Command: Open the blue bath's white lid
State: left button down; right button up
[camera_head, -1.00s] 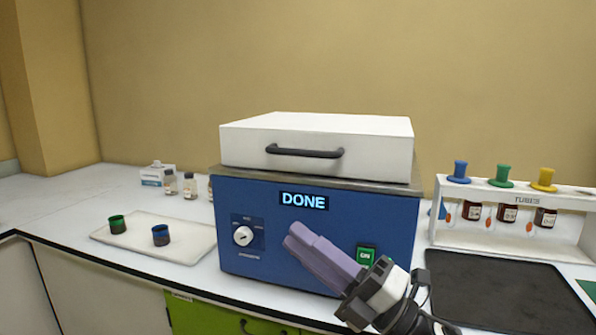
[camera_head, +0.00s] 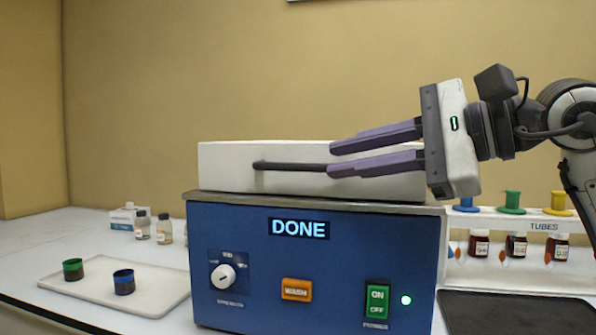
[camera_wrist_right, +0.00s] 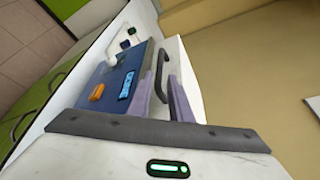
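The blue bath (camera_head: 255,255) stands on the counter with its display reading DONE. Its white lid (camera_head: 228,158) lies shut on top. The dark bar handle (camera_head: 290,166) runs along the lid's front. My right gripper (camera_head: 331,160) comes in from the right at lid height, its two purple fingers apart. The fingertips are by the handle's right end and hide it in the head view. In the right wrist view the handle (camera_wrist_right: 162,72) lies in line with the gap between the fingers (camera_wrist_right: 161,92); I cannot tell whether they touch it. My left gripper is not in view.
A tray (camera_head: 75,290) with a green-rimmed cup (camera_head: 73,270) and a blue-rimmed cup (camera_head: 124,282) is at left. Small bottles (camera_head: 143,226) stand behind it. A tube rack (camera_head: 490,268) and a dark mat (camera_head: 510,312) are at right.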

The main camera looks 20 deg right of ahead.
aim_at(310, 165)
jog(key=x, duration=0.8)
jog(key=shift+w+a, duration=0.15)
jog(key=shift+a, duration=0.05)
grip_shut()
